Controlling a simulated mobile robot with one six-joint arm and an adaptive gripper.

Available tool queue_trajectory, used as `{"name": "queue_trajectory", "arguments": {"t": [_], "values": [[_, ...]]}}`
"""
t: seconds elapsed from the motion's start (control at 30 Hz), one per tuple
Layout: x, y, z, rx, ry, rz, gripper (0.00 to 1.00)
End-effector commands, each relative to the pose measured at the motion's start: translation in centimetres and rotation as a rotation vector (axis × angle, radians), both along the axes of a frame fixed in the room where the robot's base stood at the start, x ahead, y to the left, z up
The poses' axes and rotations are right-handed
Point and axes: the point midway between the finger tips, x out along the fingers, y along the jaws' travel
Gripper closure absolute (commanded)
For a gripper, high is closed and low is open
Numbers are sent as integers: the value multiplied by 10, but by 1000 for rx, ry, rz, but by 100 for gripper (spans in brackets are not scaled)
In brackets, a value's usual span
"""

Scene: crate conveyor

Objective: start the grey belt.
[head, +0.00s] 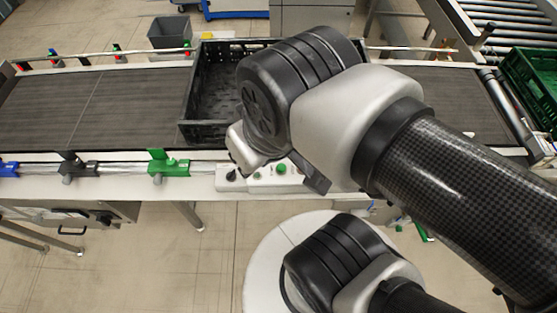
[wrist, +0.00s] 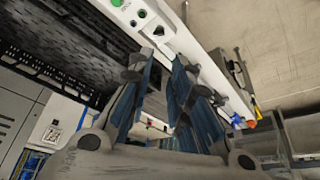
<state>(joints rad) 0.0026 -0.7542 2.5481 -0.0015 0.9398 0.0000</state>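The grey belt (head: 90,108) runs across the head view, with a black crate (head: 197,95) on it. A white control panel (head: 262,183) with a green button (head: 282,169) and a black knob (head: 231,173) sits on the near rail. The arm covers part of this panel. In the head view the gripper is mostly hidden behind the arm.
Green (head: 163,165), black (head: 74,167) and blue (head: 9,169) brackets line the near rail. A grey bin (head: 170,33) stands behind the belt. A green crate (head: 535,75) and rollers (head: 500,40) are at the right.

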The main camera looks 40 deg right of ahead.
Motion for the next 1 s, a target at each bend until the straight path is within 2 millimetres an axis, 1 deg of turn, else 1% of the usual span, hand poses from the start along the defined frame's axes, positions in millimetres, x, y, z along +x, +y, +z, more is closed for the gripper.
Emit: {"name": "queue_trajectory", "arguments": {"t": [0.03,0.23,1.0], "values": [[0,0,0,0,0,0,87],[0,0,0,0,0,0,100],[0,0,0,0,0,0,100]]}}
